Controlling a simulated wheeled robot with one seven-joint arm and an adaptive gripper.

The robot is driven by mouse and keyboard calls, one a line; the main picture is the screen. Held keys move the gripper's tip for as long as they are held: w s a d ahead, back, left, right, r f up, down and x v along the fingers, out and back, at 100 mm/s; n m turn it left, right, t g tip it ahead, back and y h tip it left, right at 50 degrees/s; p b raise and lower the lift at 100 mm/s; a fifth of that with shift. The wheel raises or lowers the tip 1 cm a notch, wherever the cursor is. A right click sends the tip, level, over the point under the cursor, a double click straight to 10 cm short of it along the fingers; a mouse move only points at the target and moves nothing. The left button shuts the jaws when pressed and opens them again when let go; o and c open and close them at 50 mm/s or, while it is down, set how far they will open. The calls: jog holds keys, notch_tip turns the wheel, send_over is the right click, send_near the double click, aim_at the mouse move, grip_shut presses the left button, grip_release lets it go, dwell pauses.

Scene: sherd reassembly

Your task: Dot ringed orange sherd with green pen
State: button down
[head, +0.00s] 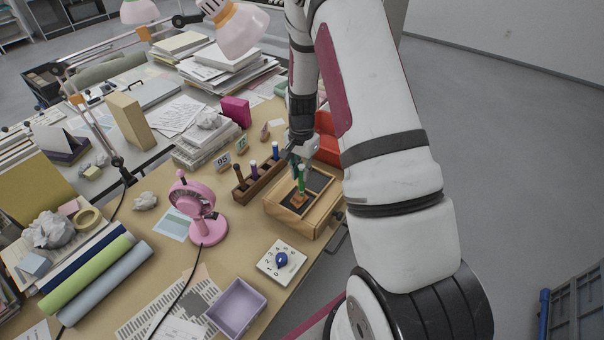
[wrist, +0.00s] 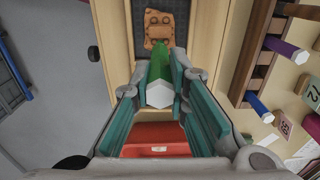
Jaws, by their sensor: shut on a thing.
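My gripper (wrist: 161,85) is shut on the green pen (wrist: 159,68), with its pale hexagonal end facing the wrist camera. The green pen (head: 301,178) stands roughly upright over the wooden tray in the head view. The orange sherd (wrist: 158,28) lies on the dark lining of the wooden tray (head: 272,207); round marks show on it in the wrist view. The sherd also shows below the pen in the head view (head: 299,200). The pen's tip is hidden in the wrist view, and I cannot tell whether it touches the sherd.
A wooden pen rack (head: 243,189) with several pens stands left of the tray. A pink fan (head: 209,231), a white dial box (head: 272,269) and a lilac tray (head: 237,304) stand nearer the front. A red object (wrist: 155,138) lies close to the wooden tray.

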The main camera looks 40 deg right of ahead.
jog(key=shift+r+p, duration=0.5)
jog(key=shift+r, duration=2.35)
